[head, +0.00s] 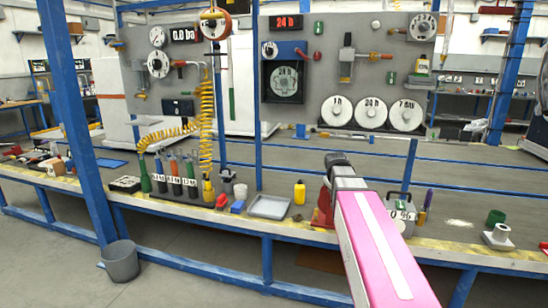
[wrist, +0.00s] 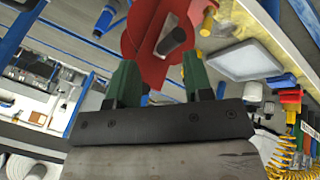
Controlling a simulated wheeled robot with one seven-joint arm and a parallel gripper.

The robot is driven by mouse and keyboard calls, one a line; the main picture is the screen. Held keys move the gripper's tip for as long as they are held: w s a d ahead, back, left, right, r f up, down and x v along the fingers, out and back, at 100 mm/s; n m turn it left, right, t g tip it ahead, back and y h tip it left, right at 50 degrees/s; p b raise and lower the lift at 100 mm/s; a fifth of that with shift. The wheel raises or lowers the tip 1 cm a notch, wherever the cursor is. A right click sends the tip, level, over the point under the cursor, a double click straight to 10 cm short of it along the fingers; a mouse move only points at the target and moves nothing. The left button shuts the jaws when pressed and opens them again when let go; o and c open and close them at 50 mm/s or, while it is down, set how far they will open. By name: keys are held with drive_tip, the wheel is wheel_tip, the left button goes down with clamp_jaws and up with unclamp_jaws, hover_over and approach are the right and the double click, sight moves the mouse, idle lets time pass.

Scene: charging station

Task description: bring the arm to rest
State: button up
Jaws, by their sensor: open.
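My arm, a pink link with a white stripe, reaches from the bottom right of the head view over the front edge of the bench (head: 450,240). Its dark end stands above the bench, and the fingers cannot be made out there. In the wrist view my gripper (wrist: 158,76) has its two green fingers apart, with nothing held between them. A red object (wrist: 150,25) with a dark round part lies beyond the fingertips. The red object also shows in the head view (head: 322,212), partly hidden by my arm; I cannot tell its exact distance from the fingers.
A grey tray (head: 269,207) and a yellow bottle (head: 299,193) stand left of my arm. A blue post (head: 82,130) rises at the left, near a grey bucket (head: 121,262) on the floor.

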drive_tip(key=s+a+f+m+g+y, duration=0.1)
drive_tip(key=s+a+f+m+g, duration=0.1)
drive_tip(key=s+f, duration=0.8)
drive_tip(key=s+a+f+m+g+y, duration=0.1)
drive_tip(key=s+a+f, duration=0.4)
drive_tip(key=s+f, duration=0.5)
wheel_tip(320, 180, down, 3)
drive_tip(key=shift+s+a+r+m+g+y, duration=0.15)
drive_tip(key=shift+s+m+g+y, duration=0.25)
drive_tip(key=shift+m+g, duration=0.6)
